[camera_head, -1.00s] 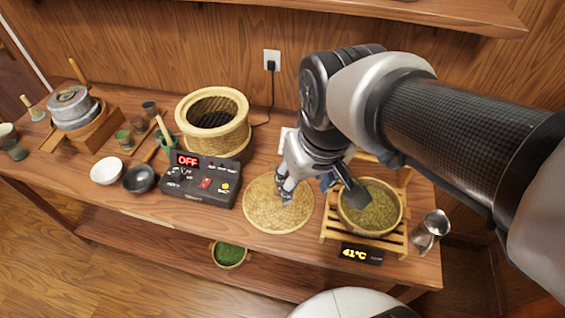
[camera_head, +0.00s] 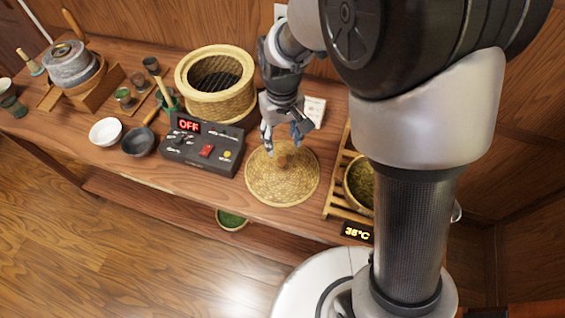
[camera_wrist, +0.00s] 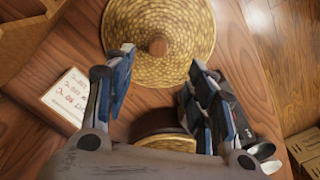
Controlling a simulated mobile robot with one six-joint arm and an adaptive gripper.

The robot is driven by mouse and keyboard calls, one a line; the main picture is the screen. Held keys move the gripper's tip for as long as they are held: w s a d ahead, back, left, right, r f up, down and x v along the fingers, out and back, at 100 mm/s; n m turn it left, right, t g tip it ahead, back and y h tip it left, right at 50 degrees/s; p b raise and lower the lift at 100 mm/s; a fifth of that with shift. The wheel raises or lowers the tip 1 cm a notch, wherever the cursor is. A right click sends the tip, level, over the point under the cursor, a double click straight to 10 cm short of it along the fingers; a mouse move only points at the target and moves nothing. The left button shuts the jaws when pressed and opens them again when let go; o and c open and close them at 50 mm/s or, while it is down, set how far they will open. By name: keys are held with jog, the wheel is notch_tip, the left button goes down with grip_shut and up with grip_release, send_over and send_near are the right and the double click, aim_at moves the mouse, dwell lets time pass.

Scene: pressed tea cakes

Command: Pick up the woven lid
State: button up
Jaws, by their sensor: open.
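The woven lid (camera_head: 283,182) is a round, tan, shallow cone with a brown knob on top. It lies on the table in front of the steamer and right of the control box. In the wrist view the lid (camera_wrist: 175,22) is at the top, with its knob (camera_wrist: 158,45) just beyond and between the fingertips. My gripper (camera_head: 285,138) is open and empty, above the lid's far side near the knob. In the wrist view my gripper (camera_wrist: 160,68) shows its two fingers wide apart, with nothing between them. I cannot tell its exact height over the knob.
The woven steamer (camera_head: 215,104) stands behind, left of the gripper. The control box (camera_head: 203,150) reads OFF, left of the lid. A wooden rack (camera_head: 334,190) with a bowl of tea (camera_head: 357,188) is close on the right, partly hidden by my arm. A card (camera_head: 315,110) lies behind.

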aim_at(282, 159)
jog(key=f+b, duration=0.4)
jog(key=f, duration=0.7)
jog(key=shift+w+f, duration=0.15)
jog(key=shift+w, duration=0.05)
grip_shut()
dwell(0.5)
